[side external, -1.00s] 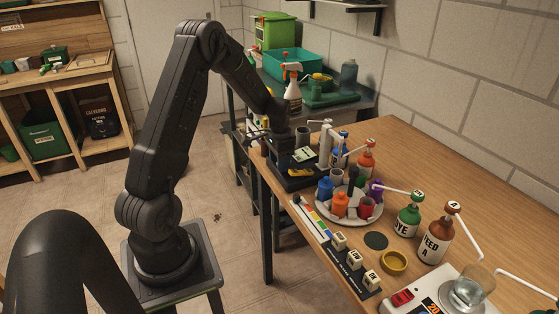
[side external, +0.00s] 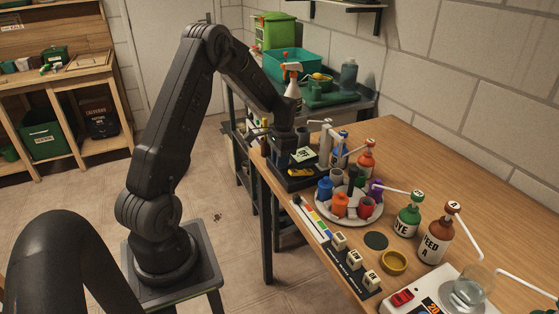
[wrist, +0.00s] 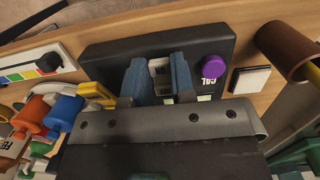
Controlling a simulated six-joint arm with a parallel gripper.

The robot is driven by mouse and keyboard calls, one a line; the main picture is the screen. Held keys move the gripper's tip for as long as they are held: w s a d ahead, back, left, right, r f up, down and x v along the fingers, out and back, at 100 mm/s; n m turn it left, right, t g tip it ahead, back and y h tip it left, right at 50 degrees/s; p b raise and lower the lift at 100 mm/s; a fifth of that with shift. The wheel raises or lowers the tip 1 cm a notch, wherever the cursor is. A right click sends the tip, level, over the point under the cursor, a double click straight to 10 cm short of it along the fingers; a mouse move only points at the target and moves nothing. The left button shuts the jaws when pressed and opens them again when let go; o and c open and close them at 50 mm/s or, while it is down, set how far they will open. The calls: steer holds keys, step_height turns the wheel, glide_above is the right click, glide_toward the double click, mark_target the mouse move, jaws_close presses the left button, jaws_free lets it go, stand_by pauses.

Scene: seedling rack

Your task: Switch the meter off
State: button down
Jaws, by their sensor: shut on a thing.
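The meter is a black box (wrist: 105,60) with a purple CAL knob (wrist: 213,66) in the wrist view. In the side view, the meter (side external: 285,183) stands at the table's far left edge with a pale greenish display (side external: 303,155). My gripper (wrist: 159,88) is down over the meter, its two blue-grey fingers on either side of a pale block (wrist: 160,70) on the meter's top. The fingers are shut on this block, left of the CAL knob. The gripper's wide body hides much of the meter's near part in the wrist view. I cannot read the block's markings.
A yellow piece (wrist: 97,92) lies beside the left finger. A brown cup (wrist: 287,50) stands at the right in the wrist view. A round tray of small coloured bottles (side external: 350,213) is close to the meter. Dispenser bottles (side external: 409,220) stand further right.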

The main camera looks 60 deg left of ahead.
steer(key=shift+w+r+g, duration=0.1)
steer(key=shift+w+g, duration=0.2)
steer(key=shift+g, duration=1)
steer(key=c, duration=1)
jaws_free()
steer(key=shift+o, duration=0.2)
steer(key=v, duration=1.4)
steer(key=shift+s, duration=0.1)
